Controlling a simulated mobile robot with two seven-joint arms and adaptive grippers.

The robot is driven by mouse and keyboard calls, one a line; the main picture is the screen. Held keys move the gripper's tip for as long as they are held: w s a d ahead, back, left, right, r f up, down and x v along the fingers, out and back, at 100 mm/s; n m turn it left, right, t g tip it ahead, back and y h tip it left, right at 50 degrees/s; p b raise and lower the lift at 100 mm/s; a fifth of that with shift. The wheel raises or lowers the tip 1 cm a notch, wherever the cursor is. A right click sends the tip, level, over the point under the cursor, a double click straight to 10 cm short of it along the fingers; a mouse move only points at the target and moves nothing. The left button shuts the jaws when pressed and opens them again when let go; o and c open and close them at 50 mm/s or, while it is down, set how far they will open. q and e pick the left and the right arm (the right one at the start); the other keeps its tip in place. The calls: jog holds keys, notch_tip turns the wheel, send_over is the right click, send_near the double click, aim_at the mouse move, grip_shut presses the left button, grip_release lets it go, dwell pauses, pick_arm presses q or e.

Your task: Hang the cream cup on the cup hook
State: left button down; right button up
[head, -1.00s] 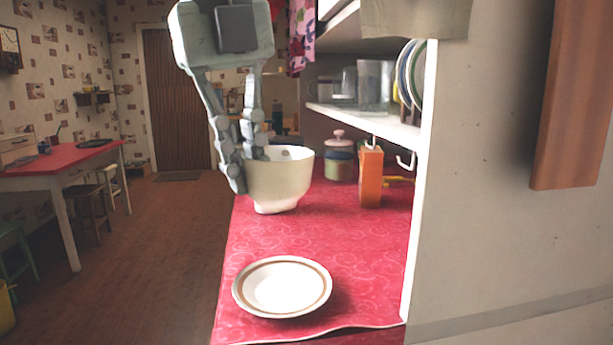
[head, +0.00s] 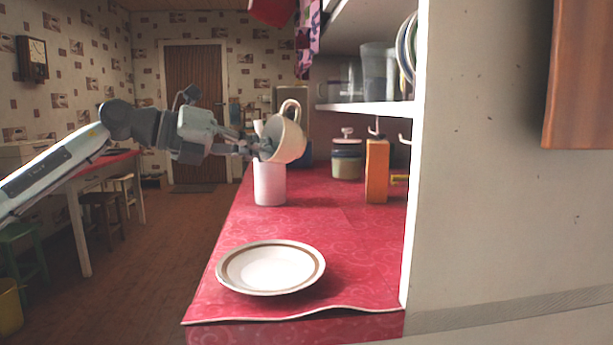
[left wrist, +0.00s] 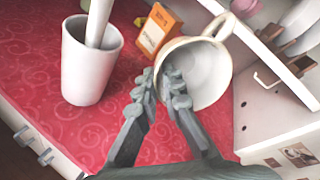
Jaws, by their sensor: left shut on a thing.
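The cream cup (head: 288,140) is in my left gripper (head: 262,148), held above the counter and tilted, its handle (head: 290,106) upward. In the left wrist view, the fingers (left wrist: 166,84) grip the wall of the cup (left wrist: 204,66), with its opening facing the camera and its handle toward the top. Two white hooks hang under the shelf, a nearer one (head: 404,139) and a farther one (head: 376,127). The cup is apart from both, to their left. A hook also shows in the left wrist view (left wrist: 266,79). My right gripper is not in view.
A white container (head: 269,185) stands below the cup; a pale rod rises from it in the wrist view. An orange box (head: 377,172) and a lidded jar (head: 346,160) stand under the shelf (head: 385,109). A brown-rimmed plate (head: 270,268) lies in front. The red counter between is clear.

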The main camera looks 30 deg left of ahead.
pick_arm(q)
jog(key=w+d+f+t+h, duration=0.1)
jog(key=w, duration=0.1)
jog(key=w+d+f+h+b, duration=0.1)
jog(key=w, duration=0.1)
jog(key=w+d+f+m+t+h+b, duration=0.1)
jog(key=w+d, duration=0.1)
jog(key=w, duration=0.1)
jog(key=shift+w+f+t, duration=0.1)
jog(key=shift+f+t, duration=0.2)
jog(key=shift+f, duration=0.05)
jog(key=shift+w+d+f, duration=0.1)
jog(key=shift+w+d, duration=0.1)
jog(key=shift+w, duration=0.1)
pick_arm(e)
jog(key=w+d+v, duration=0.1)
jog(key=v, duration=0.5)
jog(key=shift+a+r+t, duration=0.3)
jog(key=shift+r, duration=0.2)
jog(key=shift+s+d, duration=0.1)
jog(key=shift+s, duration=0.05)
